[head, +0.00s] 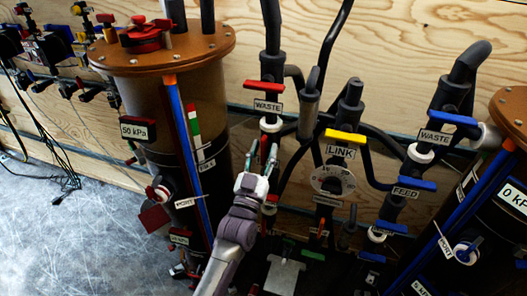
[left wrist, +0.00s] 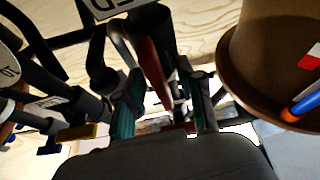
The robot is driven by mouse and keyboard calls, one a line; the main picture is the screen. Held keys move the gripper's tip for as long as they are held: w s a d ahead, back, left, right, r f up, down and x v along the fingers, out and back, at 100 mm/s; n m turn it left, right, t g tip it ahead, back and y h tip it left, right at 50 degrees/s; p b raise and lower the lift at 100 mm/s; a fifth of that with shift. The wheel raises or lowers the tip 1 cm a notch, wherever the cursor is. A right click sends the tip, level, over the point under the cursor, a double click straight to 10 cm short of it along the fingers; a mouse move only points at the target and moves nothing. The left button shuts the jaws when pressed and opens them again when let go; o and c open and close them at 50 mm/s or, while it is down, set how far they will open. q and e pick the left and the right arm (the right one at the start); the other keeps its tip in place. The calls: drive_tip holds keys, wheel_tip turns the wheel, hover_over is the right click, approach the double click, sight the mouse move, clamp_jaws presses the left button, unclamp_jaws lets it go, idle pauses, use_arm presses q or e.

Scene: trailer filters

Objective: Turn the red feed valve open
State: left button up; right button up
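My left gripper (head: 260,158) reaches up to the pipes right of the left brown-topped tank. In the left wrist view the red feed valve handle (left wrist: 152,72) shows as a long red bar, beside a partly cut-off label (left wrist: 112,6) ending in "ED". My left gripper (left wrist: 165,112) has its teal fingers apart, with the handle in the gap between them. I cannot tell whether either finger touches it. My right gripper is not in view.
The left tank (head: 160,90) stands close to my left arm. Dark pipes, a yellow LINK handle (head: 345,136) and a blue FEED handle (head: 409,184) lie to the right. A plywood wall (head: 400,40) is behind. Bare floor (head: 60,235) shows at left.

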use_arm(q)
drive_tip(key=shift+s, duration=0.1)
drive_tip(key=v, duration=1.2)
wheel_tip(320, 180, down, 23)
drive_tip(key=s+a+g+y, duration=0.2)
drive_tip(key=s+g, duration=0.1)
drive_tip(key=g, duration=0.3)
drive_tip(key=s+a+f+g+y, duration=0.1)
drive_tip(key=s+a+f+g, duration=0.2)
drive_tip(key=s+f, duration=0.35)
drive_tip(key=s+a+f+g+y, duration=0.1)
drive_tip(key=s+a+f+g, duration=0.15)
drive_tip(key=f, duration=0.75)
drive_tip(key=s+a+f+g+y, duration=0.1)
drive_tip(key=s+a+f+g, duration=0.2)
drive_tip(key=s, duration=0.7)
drive_tip(key=s+a+f+g+y, duration=0.1)
drive_tip(key=s+a+f+g, duration=0.2)
drive_tip(key=s+a+f, duration=0.2)
drive_tip(key=s+a+f+n+g+y, duration=0.1)
drive_tip(key=s+a+f+g, duration=0.2)
drive_tip(key=s+f, duration=0.6)
drive_tip(key=s+a, duration=0.1)
drive_tip(key=s, duration=0.6)
drive_tip(key=shift+a, duration=0.4)
